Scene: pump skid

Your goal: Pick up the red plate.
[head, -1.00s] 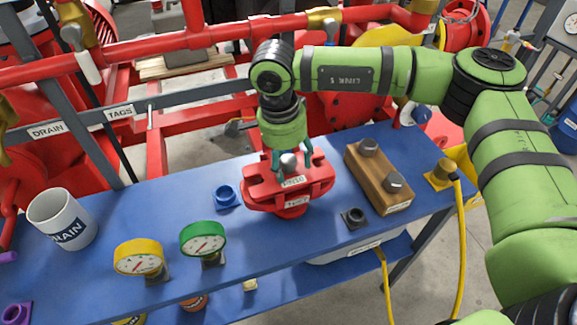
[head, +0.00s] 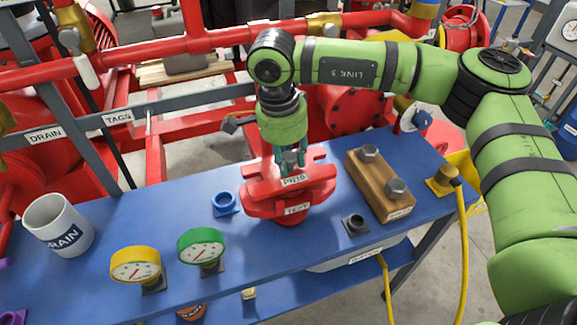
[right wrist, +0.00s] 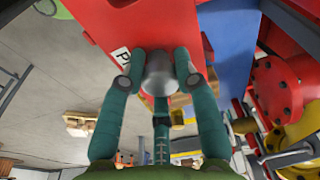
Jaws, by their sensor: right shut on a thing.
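The red plate (head: 262,184), with a white label and notched edges, is at the middle of the blue bench. A red base (head: 272,212) labelled TEST is under it. The plate looks slightly raised over the base, but its far side and any gap are hard to see. My right gripper (head: 290,165) points down from above and is shut on the plate's grey knob. In the right wrist view the knob (right wrist: 160,72) sits between the fingers, with the red plate (right wrist: 120,22) beyond. My left gripper is not in view.
A wooden block (head: 377,186) with two grey knobs is close right of the plate. A blue ring (head: 224,203), green gauge (head: 202,246), yellow gauge (head: 136,265) and white mug (head: 58,225) are left. A dark fitting (head: 355,224) is near the front. Red pipes (head: 150,58) run behind.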

